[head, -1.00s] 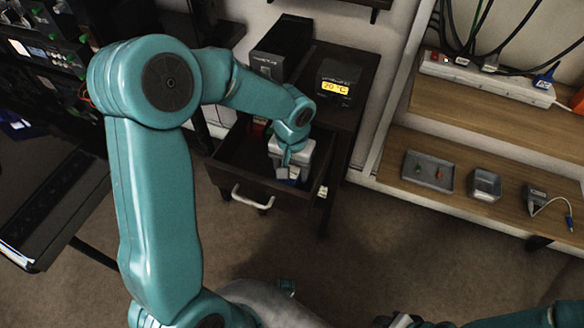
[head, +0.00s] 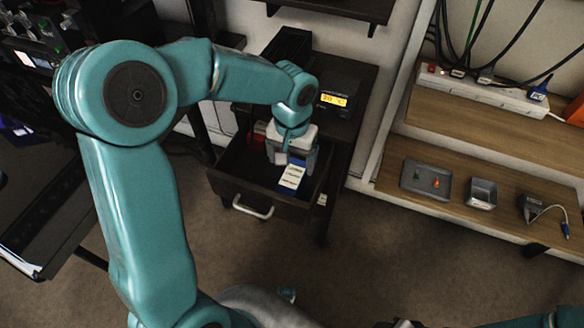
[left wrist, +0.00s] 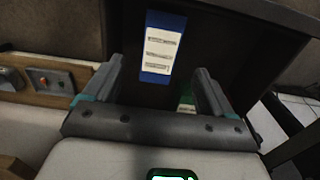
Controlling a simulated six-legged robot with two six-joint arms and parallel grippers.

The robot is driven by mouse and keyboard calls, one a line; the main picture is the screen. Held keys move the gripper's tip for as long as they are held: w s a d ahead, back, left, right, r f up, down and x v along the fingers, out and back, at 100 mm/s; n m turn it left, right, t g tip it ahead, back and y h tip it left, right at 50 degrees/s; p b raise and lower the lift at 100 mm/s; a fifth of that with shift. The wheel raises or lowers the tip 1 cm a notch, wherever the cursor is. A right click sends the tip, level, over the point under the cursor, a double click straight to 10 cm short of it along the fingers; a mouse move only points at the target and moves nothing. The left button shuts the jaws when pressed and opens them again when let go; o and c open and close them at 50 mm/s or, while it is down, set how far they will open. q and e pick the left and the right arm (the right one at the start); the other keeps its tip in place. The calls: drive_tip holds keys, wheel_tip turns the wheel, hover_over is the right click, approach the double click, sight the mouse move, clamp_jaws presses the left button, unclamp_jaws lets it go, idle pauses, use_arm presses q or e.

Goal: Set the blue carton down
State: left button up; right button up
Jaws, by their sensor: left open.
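The blue carton (head: 291,178), with a white label, lies inside the open drawer (head: 222,186), near its front. My left gripper (head: 298,160) is open above the drawer, just behind the carton in the head view. In the left wrist view the carton (left wrist: 161,48) shows beyond the two spread fingers (left wrist: 160,90), with clear gaps on both sides. No finger visibly touches it. My right gripper does not show.
A device with a lit yellow display (head: 334,99) stands on the cabinet behind the drawer. A red item (head: 260,131) is at the drawer's back left.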

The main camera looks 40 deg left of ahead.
sight(292, 177)
use_arm(q)
wheel_tip(292, 177, up, 4)
drive_tip(key=shift+f, duration=0.15)
idle(0.6)
